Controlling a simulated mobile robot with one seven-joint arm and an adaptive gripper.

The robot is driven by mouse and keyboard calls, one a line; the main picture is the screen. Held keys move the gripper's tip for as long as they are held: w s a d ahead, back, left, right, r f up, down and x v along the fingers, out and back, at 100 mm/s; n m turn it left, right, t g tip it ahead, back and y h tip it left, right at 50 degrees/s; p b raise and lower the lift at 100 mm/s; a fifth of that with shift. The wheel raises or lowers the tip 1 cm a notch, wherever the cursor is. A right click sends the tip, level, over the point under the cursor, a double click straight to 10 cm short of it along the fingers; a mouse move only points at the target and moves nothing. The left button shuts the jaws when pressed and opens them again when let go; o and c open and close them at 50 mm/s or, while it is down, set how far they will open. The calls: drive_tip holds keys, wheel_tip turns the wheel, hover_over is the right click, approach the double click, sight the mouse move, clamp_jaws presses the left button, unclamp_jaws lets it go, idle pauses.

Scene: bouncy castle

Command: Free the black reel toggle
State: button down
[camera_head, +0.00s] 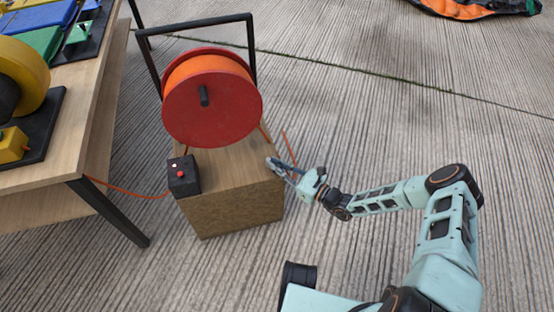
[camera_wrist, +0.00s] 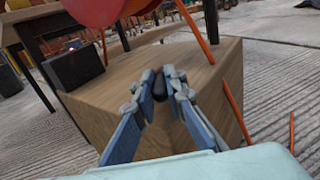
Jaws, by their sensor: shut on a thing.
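The black reel toggle (camera_wrist: 159,85) shows in the wrist view as a small dark, rounded piece at the near edge of the wooden box top. My gripper (camera_wrist: 160,84) is shut on it, with one blue-grey finger on each side. In the head view my gripper (camera_head: 272,163) is at the right edge of the box top, and the toggle is too small and covered to make out. The red reel (camera_head: 212,112) wound with orange cable (camera_head: 208,68) stands in a black frame above the wooden box (camera_head: 232,205). The toggle's lower part is hidden by the fingers.
A black switch box (camera_head: 184,179) with a red button and a lit lamp sits on the box's left side. Orange cable (camera_head: 135,193) runs left to a wooden table (camera_head: 98,125); another length (camera_wrist: 233,110) hangs at the right. The concrete floor (camera_head: 400,115) to the right is open.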

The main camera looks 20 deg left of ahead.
drive_tip(key=t+p, duration=0.1)
drive_tip(key=m+t+h+p, duration=0.1)
drive_tip(key=m+t+p, duration=0.1)
drive_tip(key=shift+s+a+r+h, duration=0.2)
drive_tip(key=shift+s+r+h, duration=0.1)
drive_tip(key=shift+s, duration=0.1)
drive_tip(key=shift+s+a+f+m+t+h, duration=0.15)
drive_tip(key=shift+f+m+t+h, duration=0.15)
drive_tip(key=shift+m+t+h, duration=0.45)
drive_tip(key=shift+m+t, duration=0.35)
drive_tip(key=shift+t, duration=0.2)
drive_tip(key=shift+t+h, duration=0.3)
drive_tip(key=shift+h, duration=0.05)
drive_tip(key=c, duration=1.9)
unclamp_jaws()
drive_tip(key=shift+c, duration=0.2)
wheel_tip(320, 180, up, 10)
